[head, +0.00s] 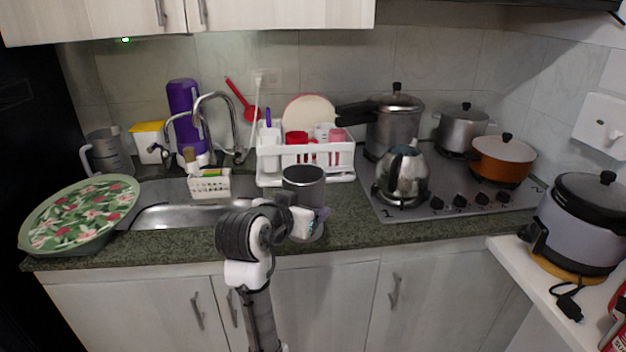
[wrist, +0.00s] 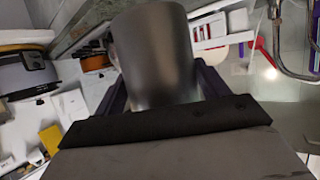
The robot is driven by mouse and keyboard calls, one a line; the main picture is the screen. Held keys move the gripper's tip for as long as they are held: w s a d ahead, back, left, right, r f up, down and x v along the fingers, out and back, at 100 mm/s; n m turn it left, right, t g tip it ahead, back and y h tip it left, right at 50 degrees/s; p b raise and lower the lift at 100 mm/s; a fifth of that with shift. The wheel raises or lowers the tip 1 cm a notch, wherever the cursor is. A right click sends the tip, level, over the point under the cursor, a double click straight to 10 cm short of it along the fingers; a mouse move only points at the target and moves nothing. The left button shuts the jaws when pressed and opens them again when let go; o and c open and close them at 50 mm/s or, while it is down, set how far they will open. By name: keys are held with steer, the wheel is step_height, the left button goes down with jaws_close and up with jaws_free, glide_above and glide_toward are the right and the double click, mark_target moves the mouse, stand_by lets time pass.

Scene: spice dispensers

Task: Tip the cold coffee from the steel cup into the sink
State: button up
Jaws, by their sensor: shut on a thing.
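The steel cup (head: 304,186) is a dark grey cylinder, upright, with its open rim facing up. It is at the front of the counter, right of the sink (head: 160,217). My gripper (head: 308,218) is shut on the cup's lower part. In the wrist view the cup (wrist: 156,55) stands between the two fingers (wrist: 160,92). I cannot make out coffee inside its dark mouth, nor whether its base is clear of the counter. The steel sink is left of the cup, under the faucet (head: 236,125); my arm covers part of its right end.
A green floral tray (head: 82,212) covers the counter left of the sink. A white caddy (head: 209,184) stands at the sink's back edge. A white dish rack (head: 268,160) is behind the cup. A kettle (head: 403,176) sits on the stove to the right.

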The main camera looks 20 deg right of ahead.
steer(key=a+f+n+t+y, duration=0.1)
steer(key=a+f+n+y, duration=0.2)
steer(key=f, duration=1.1)
steer(key=s+a+f+n+t+y, duration=0.1)
steer(key=a+f+n+y, duration=0.2)
steer(key=a+f, duration=0.7)
steer(key=s+a+f+n+t+y, duration=0.1)
steer(key=a+f, duration=0.6)
steer(key=f, duration=1.3)
steer(key=shift+a+f+n+t+y, duration=0.25)
steer(key=shift+n+t+y, duration=0.35)
steer(key=shift+n+y, duration=0.5)
